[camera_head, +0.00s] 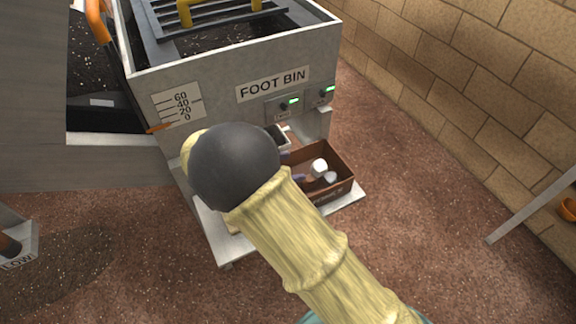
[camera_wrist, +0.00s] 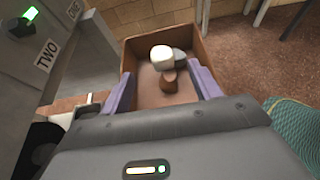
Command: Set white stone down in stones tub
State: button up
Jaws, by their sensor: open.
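The stones tub is a brown, open-topped box (camera_head: 344,158) on a pale shelf; it also shows in the wrist view (camera_wrist: 204,52). The white stone (camera_head: 319,167) shows inside the tub's outline and also in the wrist view (camera_wrist: 161,56). It appears beside a grey stone (camera_wrist: 180,57) and above a brown stone (camera_wrist: 168,82) in the picture. My gripper (camera_wrist: 162,80) is open, its two purple fingers apart over the tub. The white stone shows beyond the fingertips; contact with the fingers is not visible. In the head view my arm hides most of the gripper.
The grey foot bin (camera_head: 225,100) stands directly behind the tub, with small panels with green lights on its front. The pale shelf (camera_head: 228,245) extends left of the tub. A brick wall (camera_head: 480,90) is at right, with bare reddish ground (camera_head: 420,190) between.

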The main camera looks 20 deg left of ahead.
dwell(0.3)
jog(key=w+d+r+n+y, duration=0.35)
jog(key=w+d+n, duration=0.3)
jog(key=n, duration=0.35)
jog(key=w+d+r+n+y, duration=0.3)
jog(key=w+d+n+y, duration=0.25)
jog(key=w+n, duration=0.35)
jog(key=s+d+f+n+g, duration=0.1)
jog(key=s+d+n+g, duration=0.6)
jog(key=s+d+n, duration=1.5)
jog(key=n, duration=0.3)
jog(key=shift+s+d+f+g, duration=0.2)
jog(key=shift+d+g, duration=0.1)
jog(key=shift+g, duration=0.1)
